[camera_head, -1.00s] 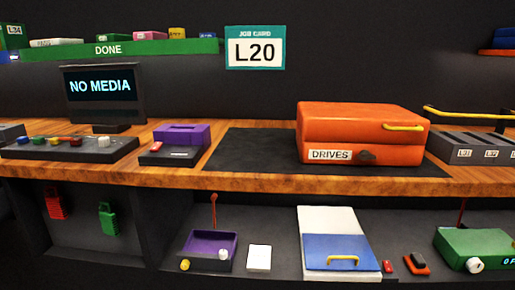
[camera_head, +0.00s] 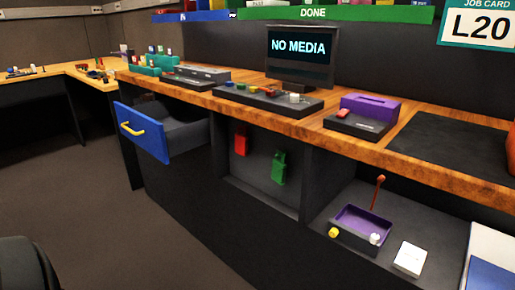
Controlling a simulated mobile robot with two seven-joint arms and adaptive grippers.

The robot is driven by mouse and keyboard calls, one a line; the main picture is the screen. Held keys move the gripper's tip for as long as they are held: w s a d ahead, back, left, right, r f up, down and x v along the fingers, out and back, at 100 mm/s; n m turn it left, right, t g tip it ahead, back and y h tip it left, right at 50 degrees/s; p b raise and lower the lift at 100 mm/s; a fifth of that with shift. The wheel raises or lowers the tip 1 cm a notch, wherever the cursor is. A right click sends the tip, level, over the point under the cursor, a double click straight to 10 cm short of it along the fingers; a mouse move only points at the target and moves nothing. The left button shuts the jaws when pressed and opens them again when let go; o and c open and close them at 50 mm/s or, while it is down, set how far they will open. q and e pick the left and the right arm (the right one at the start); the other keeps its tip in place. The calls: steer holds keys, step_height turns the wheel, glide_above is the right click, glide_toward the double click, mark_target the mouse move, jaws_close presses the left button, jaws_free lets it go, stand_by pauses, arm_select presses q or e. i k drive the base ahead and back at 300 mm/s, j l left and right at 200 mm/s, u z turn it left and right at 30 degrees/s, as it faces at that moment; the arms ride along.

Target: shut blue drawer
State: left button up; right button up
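The blue drawer (camera_head: 143,132) stands pulled out from under the left part of the wooden bench. Its blue front has a yellow bar handle (camera_head: 131,128), and its dark inside shows behind the front. Neither of my grippers is in view. A dark rounded shape at the bottom left corner may be a part of me, but I cannot tell.
The wooden counter (camera_head: 240,98) runs along the right and bends to the far left. A monitor (camera_head: 300,55) stands on it. A purple tray (camera_head: 362,225) and a white box (camera_head: 410,259) lie on the lower shelf. The floor (camera_head: 90,205) before the drawer is clear.

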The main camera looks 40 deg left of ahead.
mark_target(166, 128)
steer(key=u, duration=2)
